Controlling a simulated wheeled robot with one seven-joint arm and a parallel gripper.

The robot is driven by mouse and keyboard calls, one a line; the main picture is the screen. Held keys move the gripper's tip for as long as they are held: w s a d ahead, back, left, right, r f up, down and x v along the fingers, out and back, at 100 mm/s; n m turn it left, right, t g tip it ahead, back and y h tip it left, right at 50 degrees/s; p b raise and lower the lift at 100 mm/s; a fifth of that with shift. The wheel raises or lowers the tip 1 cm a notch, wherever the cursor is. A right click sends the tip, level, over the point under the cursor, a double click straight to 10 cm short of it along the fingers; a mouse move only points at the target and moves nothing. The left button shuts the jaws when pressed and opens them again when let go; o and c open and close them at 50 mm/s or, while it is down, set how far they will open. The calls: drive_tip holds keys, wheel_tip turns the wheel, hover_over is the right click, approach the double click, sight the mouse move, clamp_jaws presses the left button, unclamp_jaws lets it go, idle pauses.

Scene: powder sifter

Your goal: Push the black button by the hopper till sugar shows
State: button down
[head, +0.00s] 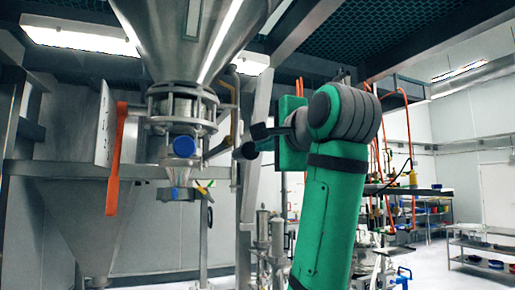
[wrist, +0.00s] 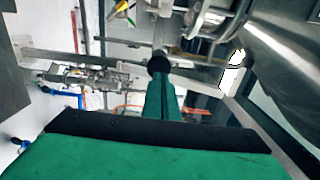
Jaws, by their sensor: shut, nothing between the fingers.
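The steel hopper (head: 190,40) hangs at the upper middle of the head view, its cone narrowing into a clamped outlet (head: 182,108). My gripper (head: 262,131) points left, just right of the outlet, with its dark fingers close together and empty. A black round knob (head: 249,151), which looks like the button, is at the fingertips. In the wrist view my green fingers (wrist: 160,97) taper to the black knob (wrist: 158,65). I cannot tell whether they touch it. I can make out no sugar in either view.
An orange handle (head: 115,165) and a blue round cap (head: 184,146) are at the outlet. A steel upright (head: 247,190) stands beside my arm. Pipes and orange hoses (head: 408,130) are at right. Shelves (head: 482,250) stand farther back.

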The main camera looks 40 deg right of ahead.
sight(252, 149)
drive_tip(key=v, duration=0.7)
drive_tip(key=shift+s, duration=0.25)
drive_tip(key=shift+a, duration=0.1)
idle(1.3)
drive_tip(key=shift+v, duration=1.05)
drive_tip(key=x, duration=1.4)
drive_tip(key=shift+x, duration=1.2)
